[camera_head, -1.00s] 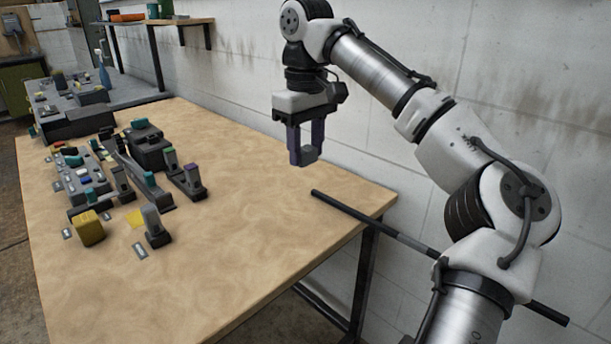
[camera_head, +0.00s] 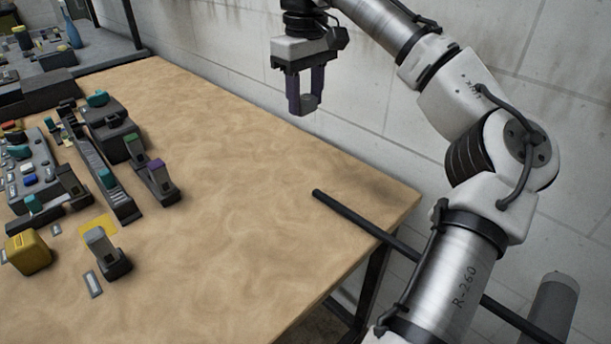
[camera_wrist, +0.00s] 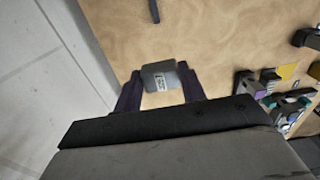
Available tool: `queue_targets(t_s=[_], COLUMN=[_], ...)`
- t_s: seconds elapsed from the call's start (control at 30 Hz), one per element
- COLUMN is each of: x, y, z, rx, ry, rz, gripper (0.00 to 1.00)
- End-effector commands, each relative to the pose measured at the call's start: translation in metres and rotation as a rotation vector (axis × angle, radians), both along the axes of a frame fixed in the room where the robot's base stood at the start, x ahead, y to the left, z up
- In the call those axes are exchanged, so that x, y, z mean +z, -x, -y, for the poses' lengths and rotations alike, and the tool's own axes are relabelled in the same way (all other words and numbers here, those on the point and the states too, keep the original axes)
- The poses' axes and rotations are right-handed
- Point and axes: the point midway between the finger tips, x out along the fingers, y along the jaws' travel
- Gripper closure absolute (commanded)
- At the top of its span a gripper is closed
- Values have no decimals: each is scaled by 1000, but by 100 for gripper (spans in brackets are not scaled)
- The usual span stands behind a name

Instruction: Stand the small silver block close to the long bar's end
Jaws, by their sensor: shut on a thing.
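My gripper (camera_head: 306,103) is above the far right part of the wooden table, shut on the small silver block (camera_head: 309,101). In the wrist view the silver block (camera_wrist: 160,76) sits between the two dark purple fingers and shows a white label. The long bar (camera_head: 352,217) is thin and black. Its near end lies over the table, and it runs out past the right edge, partly hidden behind my arm. In the wrist view the bar's end (camera_wrist: 154,11) shows at the top, apart from the block. The block is held in the air, above the table.
The wooden table (camera_head: 240,190) is bare between the bar and the devices at left. A grey-topped switch block (camera_head: 107,254), a yellow block (camera_head: 28,252) and several control panels stand at left. A white wall (camera_head: 400,100) rises behind the table.

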Motion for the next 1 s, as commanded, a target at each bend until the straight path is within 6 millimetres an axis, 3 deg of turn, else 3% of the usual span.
queue_targets(t_s=[0.1,0.37,0.5,0.77,1.0], x=[-37,-105,-128,-148,-181], y=[0,1,1,0,0], z=[0,0,1,0,1], rx=[3,2,-1,-1,-1], ry=[-4,-5,1,0,-1], rz=[-4,-4,0,0,-1], gripper=[84,84,84,84,84])
